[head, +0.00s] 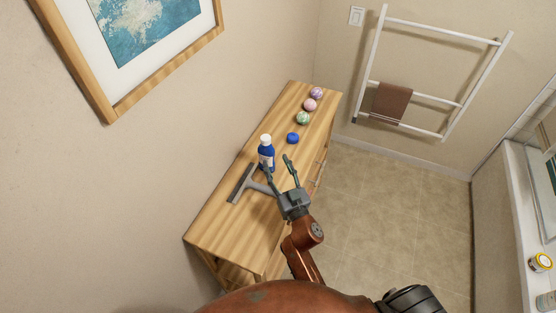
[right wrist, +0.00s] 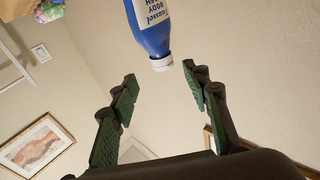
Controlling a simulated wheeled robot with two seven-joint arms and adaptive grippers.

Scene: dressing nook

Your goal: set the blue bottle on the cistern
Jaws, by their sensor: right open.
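The blue bottle (head: 267,157), with a white cap and a white label, stands upright on the wooden cabinet (head: 220,225). My right gripper (head: 277,165) is open beside the bottle, its two fingers pointing towards it. In the right wrist view the blue bottle (right wrist: 152,28) appears cap down, just past and between the tips of the open right gripper (right wrist: 160,73). I see no grip on it, and contact is hard to tell. I cannot make out a cistern for certain. My left gripper is not in view.
A grey squeegee (head: 243,185) lies on the cabinet close to the bottle and my right gripper. A small blue round object (head: 292,138) and green, pink and purple balls (head: 303,118) are farther back. A white ledge (head: 516,190) at right holds a yellow-rimmed jar (head: 541,262).

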